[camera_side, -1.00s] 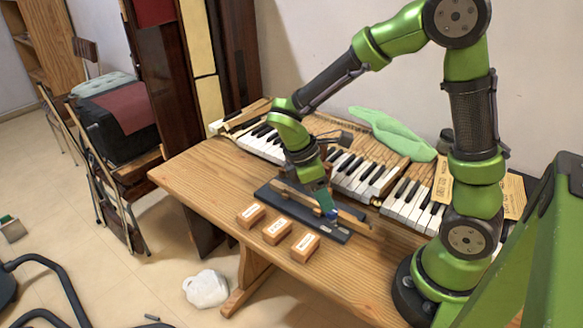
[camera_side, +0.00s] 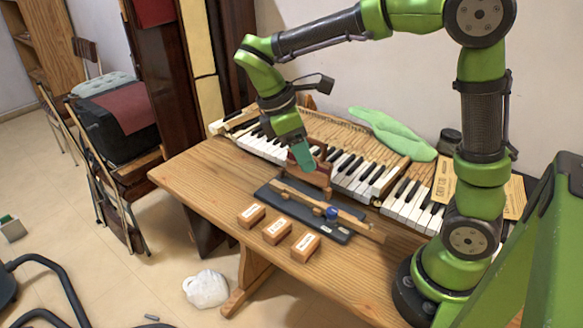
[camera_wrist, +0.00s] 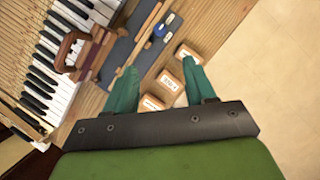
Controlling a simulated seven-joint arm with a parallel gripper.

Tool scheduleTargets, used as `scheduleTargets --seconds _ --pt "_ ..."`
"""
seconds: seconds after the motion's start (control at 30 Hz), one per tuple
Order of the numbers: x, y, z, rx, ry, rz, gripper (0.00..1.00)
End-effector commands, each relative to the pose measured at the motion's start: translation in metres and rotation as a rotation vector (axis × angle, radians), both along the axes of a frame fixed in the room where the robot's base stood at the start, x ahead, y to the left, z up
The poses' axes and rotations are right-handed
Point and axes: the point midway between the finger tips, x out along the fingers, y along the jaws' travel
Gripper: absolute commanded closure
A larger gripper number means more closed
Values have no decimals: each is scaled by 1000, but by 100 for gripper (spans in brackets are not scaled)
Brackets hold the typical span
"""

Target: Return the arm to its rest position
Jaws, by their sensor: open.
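My gripper (camera_side: 302,154) is raised above the table, behind the dark board. Its two green fingers also show in the wrist view (camera_wrist: 162,88), spread apart with nothing between them. The dark board (camera_side: 268,193) lies on the table with a wooden key stick (camera_side: 350,218) along it. A blue-topped piece (camera_side: 332,212) sits near the right end of the board. A reddish-brown wooden stand (camera_side: 318,172) is just behind the board, close to my fingertips in the side view; the wrist view shows it (camera_wrist: 84,56) off to the left of the fingers.
Three labelled wooden blocks (camera_side: 276,231) stand at the table's front edge. Piano keyboard sections (camera_side: 352,176) line the back, with a green cloth (camera_side: 395,135) on them. The left part of the table (camera_side: 195,172) is clear. A white bag (camera_side: 206,289) lies on the floor.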

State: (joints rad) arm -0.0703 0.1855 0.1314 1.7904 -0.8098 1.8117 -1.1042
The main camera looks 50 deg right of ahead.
Motion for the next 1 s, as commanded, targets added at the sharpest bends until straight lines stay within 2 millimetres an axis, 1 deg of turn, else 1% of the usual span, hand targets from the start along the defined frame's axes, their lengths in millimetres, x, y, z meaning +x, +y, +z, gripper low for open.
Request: scheduleTargets --seconds 0.1,0.17,0.2,0.27,0.37,0.57,0.73,0.83,1.0 --pt "3 0 -1 -10 -26 -35 45" --pt "5 1 -6 -9 -52 -71 45" --pt "4 3 -11 -3 -71 -106 45" --pt "0 6 -15 13 -122 -174 45" --pt "-10 10 -14 66 -242 -329 45" --pt "-34 18 -2 228 -489 -675 45" --pt "-58 20 15 423 -687 -982 45" --pt "-69 20 23 522 -767 -1092 45" --pt "-83 19 33 602 -833 -1134 45"
